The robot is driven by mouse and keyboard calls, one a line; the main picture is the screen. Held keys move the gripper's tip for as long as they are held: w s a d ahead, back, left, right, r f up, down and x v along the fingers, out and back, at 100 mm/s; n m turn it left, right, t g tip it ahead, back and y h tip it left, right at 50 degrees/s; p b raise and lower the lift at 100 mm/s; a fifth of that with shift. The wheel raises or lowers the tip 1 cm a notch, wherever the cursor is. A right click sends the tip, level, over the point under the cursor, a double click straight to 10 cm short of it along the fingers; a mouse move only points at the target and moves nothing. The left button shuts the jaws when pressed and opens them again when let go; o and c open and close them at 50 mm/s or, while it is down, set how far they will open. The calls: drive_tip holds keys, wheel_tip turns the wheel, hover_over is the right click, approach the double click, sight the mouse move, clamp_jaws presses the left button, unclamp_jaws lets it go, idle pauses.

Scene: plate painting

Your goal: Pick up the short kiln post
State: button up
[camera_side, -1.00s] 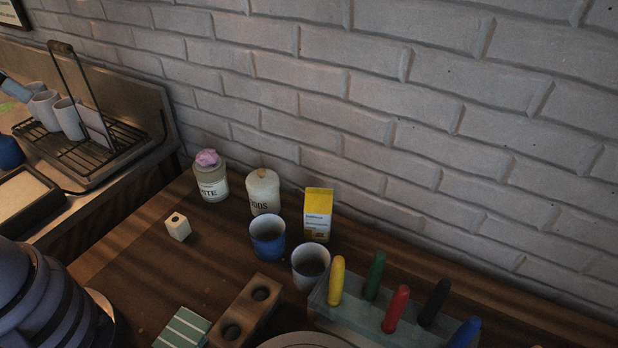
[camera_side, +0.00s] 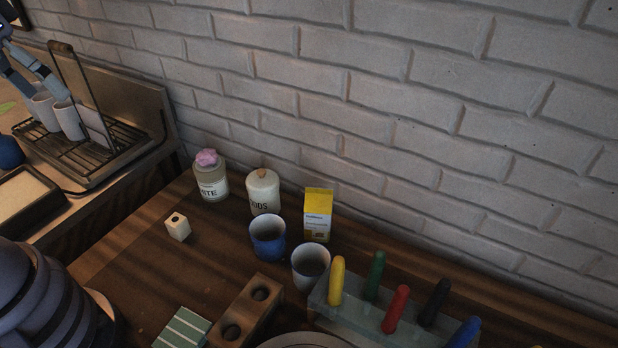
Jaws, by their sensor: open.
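A small white block with a dark hole in its top, which looks like the short kiln post (camera_side: 178,228), stands alone on the wooden table toward the left. My gripper (camera_side: 45,87) is at the upper left edge of the view, its blue-grey fingers spread apart over the wire rack with white cups. It is open and appears empty, well to the left of and behind the post. Most of the gripper body is cut off by the frame.
A wire rack (camera_side: 84,160) with white cups stands at the left. Two labelled jars (camera_side: 211,182), a blue cup (camera_side: 267,238), a white cup (camera_side: 310,265) and a yellow carton (camera_side: 318,215) stand right of the post. A holed block (camera_side: 245,310) and striped tile (camera_side: 182,328) lie in front.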

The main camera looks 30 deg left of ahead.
drive_tip(key=w+a+f+n+g+h, duration=0.1)
drive_tip(key=w+a+f+n+h, duration=0.25)
drive_tip(key=f, duration=0.35)
drive_tip(key=w+a+f+n+g+h, duration=0.1)
drive_tip(key=w+a+f+n+h, duration=0.25)
drive_tip(key=f, duration=0.45)
drive_tip(key=w+a+f+n+g+h, duration=0.1)
drive_tip(key=w+a+f+n+h, duration=0.2)
drive_tip(key=f, duration=0.4)
drive_tip(key=n+t+h, duration=0.1)
drive_tip(key=n+t, duration=0.2)
drive_tip(key=n, duration=0.3)
approach(168, 219)
drive_tip(key=shift+s+a, duration=0.1)
drive_tip(key=shift+f, duration=0.35)
drive_tip(key=x, duration=0.6)
drive_tip(key=shift+x, duration=2.95)
drive_tip(key=shift+r, duration=0.15)
drive_tip(key=shift+c, duration=0.3)
drive_tip(key=shift+w, duration=0.25)
clamp_jaws()
